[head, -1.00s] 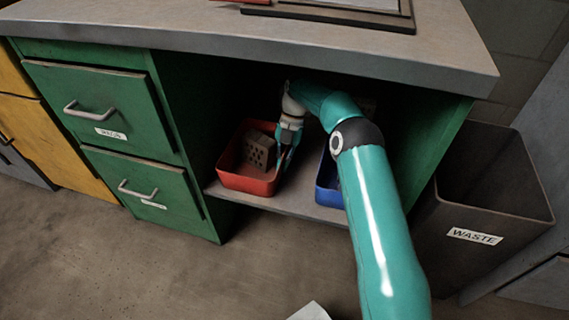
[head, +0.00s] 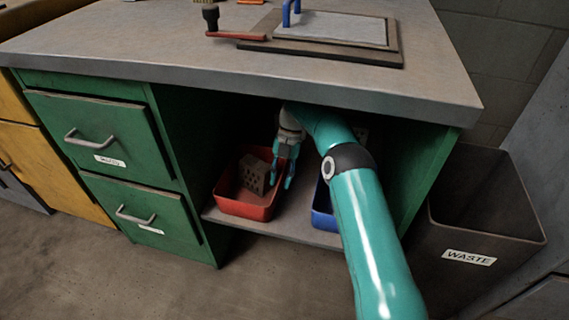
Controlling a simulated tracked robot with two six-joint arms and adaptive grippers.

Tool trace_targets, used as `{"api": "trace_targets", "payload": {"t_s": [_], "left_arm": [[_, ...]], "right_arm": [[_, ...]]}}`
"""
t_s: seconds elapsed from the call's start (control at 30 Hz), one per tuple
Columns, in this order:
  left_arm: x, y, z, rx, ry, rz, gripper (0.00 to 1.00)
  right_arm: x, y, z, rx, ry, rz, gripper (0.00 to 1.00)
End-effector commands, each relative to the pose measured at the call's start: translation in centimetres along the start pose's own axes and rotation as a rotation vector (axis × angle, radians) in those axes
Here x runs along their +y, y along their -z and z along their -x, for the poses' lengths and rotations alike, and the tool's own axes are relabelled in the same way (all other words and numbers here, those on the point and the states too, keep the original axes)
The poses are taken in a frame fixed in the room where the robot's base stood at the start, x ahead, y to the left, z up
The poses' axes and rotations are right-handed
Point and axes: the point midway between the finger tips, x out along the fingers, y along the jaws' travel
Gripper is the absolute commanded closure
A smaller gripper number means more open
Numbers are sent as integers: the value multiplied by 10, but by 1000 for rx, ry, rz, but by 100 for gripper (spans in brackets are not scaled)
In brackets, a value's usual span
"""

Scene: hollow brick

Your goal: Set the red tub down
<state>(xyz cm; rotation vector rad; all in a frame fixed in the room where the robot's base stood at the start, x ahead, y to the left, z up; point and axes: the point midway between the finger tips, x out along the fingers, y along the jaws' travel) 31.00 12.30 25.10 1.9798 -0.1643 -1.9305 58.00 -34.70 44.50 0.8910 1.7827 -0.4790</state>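The red tub (head: 247,209) stands upright on the shelf under the workbench and appears to rest on it. A brown hollow brick (head: 254,174) with holes lies inside the tub. My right gripper (head: 282,181) is at the tub's right rim, with its fingers spread apart and pointing down. One finger is on the inner side by the brick and the other is near the outside of the right wall. Whether either finger touches the rim cannot be told. My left gripper is out of view.
A blue tub (head: 323,212) stands right of the red tub, partly hidden by my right arm. The benchtop (head: 150,50) overhangs the shelf (head: 285,231) closely above my arm. Green drawers (head: 105,135) stand left, and a waste bin (head: 470,235) stands right.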

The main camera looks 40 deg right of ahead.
Motion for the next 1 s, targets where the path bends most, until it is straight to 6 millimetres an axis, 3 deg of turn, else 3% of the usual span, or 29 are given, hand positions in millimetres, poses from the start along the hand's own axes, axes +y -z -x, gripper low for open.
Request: {"api": "trace_targets", "payload": {"t_s": [0.1,0.3,1.0], "left_arm": [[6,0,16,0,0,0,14],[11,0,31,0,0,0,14],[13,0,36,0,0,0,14]], "right_arm": [[1,1,22,-2,-1,-1,69],[0,0,38,0,0,-2,69],[-1,0,44,1,0,-2,69]]}}
